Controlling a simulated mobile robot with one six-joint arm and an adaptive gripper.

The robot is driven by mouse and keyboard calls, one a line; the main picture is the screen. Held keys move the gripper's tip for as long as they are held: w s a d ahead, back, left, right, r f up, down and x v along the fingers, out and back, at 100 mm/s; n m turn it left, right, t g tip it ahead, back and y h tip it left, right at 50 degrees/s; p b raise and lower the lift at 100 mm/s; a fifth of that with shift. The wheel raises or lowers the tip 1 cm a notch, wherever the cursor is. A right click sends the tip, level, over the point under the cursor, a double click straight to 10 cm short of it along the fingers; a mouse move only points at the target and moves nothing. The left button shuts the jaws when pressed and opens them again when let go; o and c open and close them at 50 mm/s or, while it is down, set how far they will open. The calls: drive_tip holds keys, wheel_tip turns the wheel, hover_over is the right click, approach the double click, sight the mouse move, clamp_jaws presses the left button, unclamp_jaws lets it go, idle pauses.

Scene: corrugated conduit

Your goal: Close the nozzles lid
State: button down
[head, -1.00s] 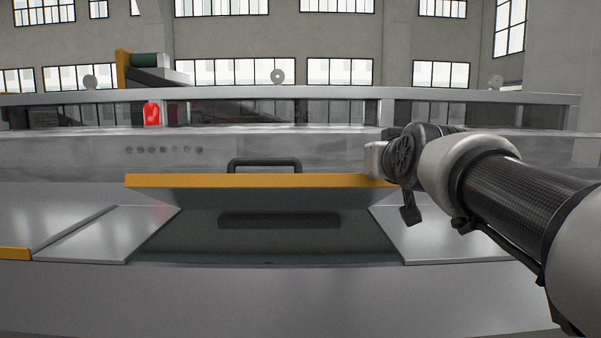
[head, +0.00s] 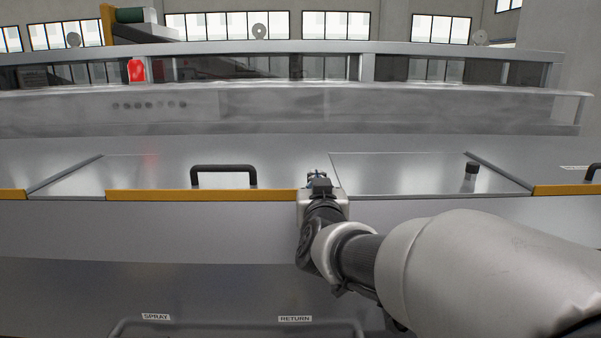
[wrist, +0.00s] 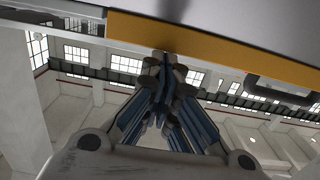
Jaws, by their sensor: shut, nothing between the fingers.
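The lid is a grey metal panel (head: 170,172) with a yellow front edge (head: 200,195) and a black handle (head: 223,175). In the head view it lies about level with the surface around it, and no opening shows beneath it. My gripper (head: 318,181) is at the right end of the yellow edge, shut and empty. In the wrist view the closed fingers (wrist: 164,62) overlap the yellow edge (wrist: 215,48), with the black handle (wrist: 280,90) off to the right. I cannot tell whether the fingertips touch the lid.
Other yellow-edged panels (head: 568,190) continue at the sides. A rail (head: 300,100) runs behind. Below, the front face has SPRAY (head: 156,317) and RETURN (head: 295,319) labels.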

drive_tip(key=shift+s+f+b, duration=0.1)
drive_tip(key=shift+f+b, duration=0.25)
drive_tip(key=shift+f, duration=0.75)
drive_tip(key=shift+d+r+p, duration=0.1)
drive_tip(key=shift+r+p, duration=0.25)
drive_tip(key=shift+r, duration=0.4)
drive_tip(key=s+d+f+g, duration=0.2)
drive_tip(key=s+f+g, duration=0.2)
drive_tip(key=s, duration=0.9)
drive_tip(key=s+d+f+g+p, duration=0.1)
drive_tip(key=s+f+g, duration=0.3)
drive_tip(key=s, duration=0.9)
drive_tip(key=s+d+f+g+p, duration=0.1)
drive_tip(key=s+f+g, duration=0.4)
drive_tip(key=s, duration=0.8)
wheel_tip(320, 180, down, 3)
drive_tip(key=shift+s+d+f+y, duration=0.1)
drive_tip(key=shift+s+d+y, duration=0.25)
drive_tip(key=shift+d, duration=0.55)
drive_tip(key=shift+a, duration=0.1)
